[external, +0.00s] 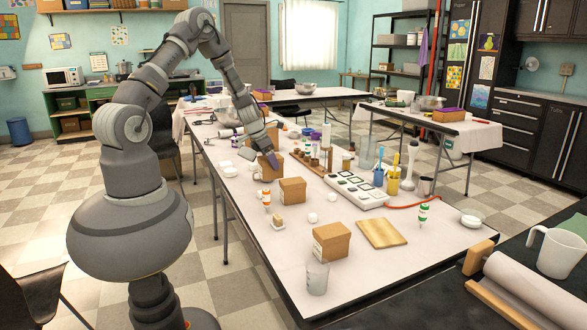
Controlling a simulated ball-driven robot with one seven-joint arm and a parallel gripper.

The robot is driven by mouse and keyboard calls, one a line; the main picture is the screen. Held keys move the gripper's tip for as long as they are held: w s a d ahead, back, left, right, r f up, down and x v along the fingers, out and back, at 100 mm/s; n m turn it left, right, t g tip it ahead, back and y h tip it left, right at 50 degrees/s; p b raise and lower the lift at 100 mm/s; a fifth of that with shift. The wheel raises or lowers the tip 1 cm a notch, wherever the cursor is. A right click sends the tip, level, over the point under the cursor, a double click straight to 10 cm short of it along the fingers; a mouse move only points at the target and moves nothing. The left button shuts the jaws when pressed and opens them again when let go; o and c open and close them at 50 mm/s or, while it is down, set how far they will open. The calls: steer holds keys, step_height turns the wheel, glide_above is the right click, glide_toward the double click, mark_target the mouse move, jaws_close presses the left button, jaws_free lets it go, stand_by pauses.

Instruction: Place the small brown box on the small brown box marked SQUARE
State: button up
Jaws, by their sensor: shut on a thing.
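Several small brown boxes are on the long white table (385,262). My gripper (271,160) points down at the table's left side and is shut on a small brown box (265,171). Its fingers cover part of that box, and I cannot tell whether the box is touching the table. Another brown box (292,190) sits just nearer, and a larger-looking one (331,241) stands near the front edge. A further brown box (273,138) is partly hidden behind my gripper. The markings on the boxes are too small to read, so I cannot tell which is marked SQUARE.
A white tray of moulds (355,189) and blue (378,177) and yellow (393,184) cups stand right of the boxes.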

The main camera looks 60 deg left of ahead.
step_height(320, 180, up, 12)
steer(key=s+d+b, duration=0.2)
steer(key=s+d, duration=0.9)
steer(key=d, duration=0.2)
steer(key=shift+w+f, duration=0.1)
steer(key=shift+f, duration=2.4)
steer(key=p, duration=0.5)
glide_above(293, 181)
steer(key=f, duration=0.2)
steer(key=shift+a+f+b, duration=0.15)
steer(key=shift+f+b, duration=1.25)
steer(key=shift+f, duration=0.35)
steer(key=o, duration=1.1)
steer(key=shift+r, duration=0.1)
